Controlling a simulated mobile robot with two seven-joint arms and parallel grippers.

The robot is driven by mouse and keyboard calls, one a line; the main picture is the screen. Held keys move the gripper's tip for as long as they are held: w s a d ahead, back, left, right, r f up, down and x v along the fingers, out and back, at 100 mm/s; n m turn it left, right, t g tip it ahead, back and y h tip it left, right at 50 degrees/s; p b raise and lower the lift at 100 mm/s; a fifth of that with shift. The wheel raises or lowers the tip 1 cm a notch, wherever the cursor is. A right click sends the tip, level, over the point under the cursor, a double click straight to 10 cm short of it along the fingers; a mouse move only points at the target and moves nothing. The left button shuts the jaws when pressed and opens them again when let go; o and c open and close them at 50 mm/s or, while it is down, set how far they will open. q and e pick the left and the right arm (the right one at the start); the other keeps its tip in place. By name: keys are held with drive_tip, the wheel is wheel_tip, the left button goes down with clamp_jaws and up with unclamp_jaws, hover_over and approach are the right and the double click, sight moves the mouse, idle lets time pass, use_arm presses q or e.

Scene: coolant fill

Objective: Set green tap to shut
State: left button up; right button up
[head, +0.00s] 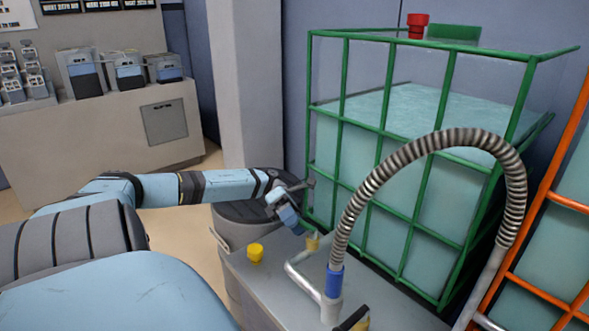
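The green-caged tank (417,170) stands at the right of centre, filled with pale green liquid. I cannot clearly make out the green tap or its handle setting. My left gripper (297,203) is at the tank's lower left corner, close to the green bars. Its fingers are small and overlap the background, so I cannot tell whether they are open or touch anything.
A grey bench top (270,282) holds a yellow cap (256,252) and a ribbed metal hose (377,178) arching in front of the tank. An orange-framed tank (565,202) stands at the right. A grey drum (236,238) is behind the bench. A counter with machines is at back left.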

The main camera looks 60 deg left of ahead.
use_arm(q)
drive_tip(key=o, duration=0.3)
drive_tip(key=r+p, duration=0.1)
drive_tip(key=r, duration=0.3)
drive_tip(key=r+p, duration=0.2)
drive_tip(key=r, duration=0.2)
drive_tip(key=shift+w+a+r+p, duration=0.2)
drive_tip(key=shift+r+p, duration=0.1)
use_arm(e)
wheel_tip(320, 180, up, 5)
drive_tip(key=t, duration=0.2)
use_arm(q)
drive_tip(key=r, duration=0.2)
drive_tip(key=shift+s+d+r+p, duration=0.2)
drive_tip(key=shift+r+p, duration=0.1)
drive_tip(key=shift+p, duration=0.1)
drive_tip(key=c, duration=0.3)
wheel_tip(320, 180, up, 9)
drive_tip(key=p, duration=0.3)
drive_tip(key=shift+p, duration=0.4)
use_arm(e)
drive_tip(key=d+f+g+h, duration=0.3)
drive_tip(key=f+g, duration=0.1)
drive_tip(key=f, duration=0.4)
drive_tip(key=shift+s+d+f+m, duration=0.3)
drive_tip(key=shift+s+d+f, duration=0.05)
drive_tip(key=shift+f, duration=0.05)
